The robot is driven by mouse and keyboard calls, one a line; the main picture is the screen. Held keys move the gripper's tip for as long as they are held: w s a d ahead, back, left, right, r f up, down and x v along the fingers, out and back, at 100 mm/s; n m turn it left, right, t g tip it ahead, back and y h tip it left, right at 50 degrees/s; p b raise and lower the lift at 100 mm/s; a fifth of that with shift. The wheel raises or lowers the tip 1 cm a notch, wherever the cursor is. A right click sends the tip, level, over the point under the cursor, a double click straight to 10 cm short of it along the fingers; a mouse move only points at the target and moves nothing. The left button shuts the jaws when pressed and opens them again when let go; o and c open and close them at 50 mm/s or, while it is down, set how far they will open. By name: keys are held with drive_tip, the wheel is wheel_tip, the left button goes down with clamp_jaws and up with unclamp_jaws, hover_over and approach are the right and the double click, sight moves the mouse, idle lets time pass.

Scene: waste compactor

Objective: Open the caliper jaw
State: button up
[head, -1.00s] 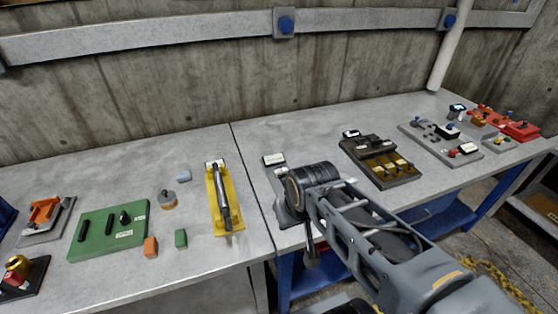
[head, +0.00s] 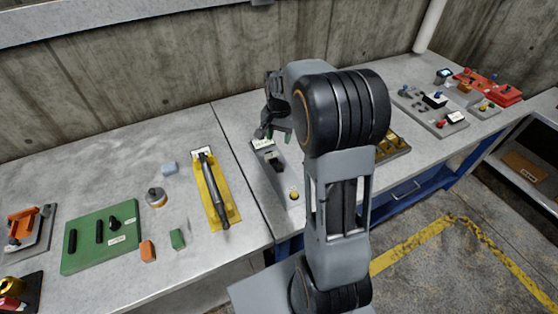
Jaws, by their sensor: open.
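A long grey fixture (head: 287,180) lies near the left edge of the right bench. It has a white label at its far end, a dark block partway along and a small yellow knob at its near end. It may be the caliper, but its label is too small to read. My gripper (head: 272,132) is over the far end of this fixture, dark and partly hidden behind my arm. It is open, with nothing visible held in it. I cannot tell whether its fingers touch the fixture.
A yellow fixture with a grey bar (head: 213,190) lies to the left, with a green board (head: 100,237) and several small blocks beyond. A board with brass parts (head: 393,143) is partly behind my arm. A grey board (head: 430,110) and red cases (head: 488,87) stand right.

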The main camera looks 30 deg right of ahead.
sight(279, 164)
wheel_tip(279, 164, down, 13)
drive_tip(key=shift+f+p, duration=0.15)
drive_tip(key=shift+p, duration=0.75)
clamp_jaws()
